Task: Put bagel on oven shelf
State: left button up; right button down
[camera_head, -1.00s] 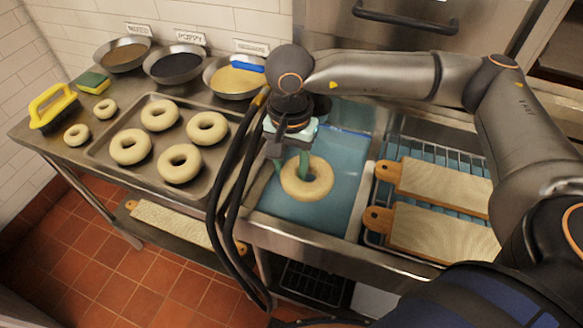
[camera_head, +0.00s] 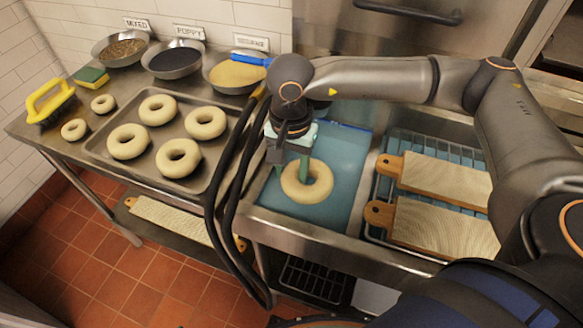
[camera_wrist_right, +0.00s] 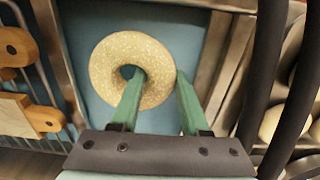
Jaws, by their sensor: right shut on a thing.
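A pale ring-shaped bagel (camera_head: 319,188) is at the blue water of the steel kettle basin (camera_head: 350,243). My right gripper (camera_head: 292,175) comes down over its left side, with green fingers. In the right wrist view the bagel (camera_wrist_right: 107,55) has one finger of the right gripper (camera_wrist_right: 161,75) in its hole and the other against its outer edge, shut on the ring wall. I cannot tell whether the bagel is lifted clear of the water. My left gripper is out of view. No oven shelf can be clearly made out.
Left of the basin, a tray (camera_head: 190,101) holds several bagels. Seed bowls (camera_head: 175,75) stand behind it. Two small rings, a yellow-handled tool (camera_head: 48,101) and a sponge (camera_head: 91,76) sit farther left. Two wooden boards (camera_head: 445,180) lie on a rack right of the basin. Black hoses (camera_head: 228,190) hang beside the gripper.

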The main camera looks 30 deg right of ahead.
jog(key=shift+c, duration=2)
grip_release()
jog(key=shift+r, duration=0.15)
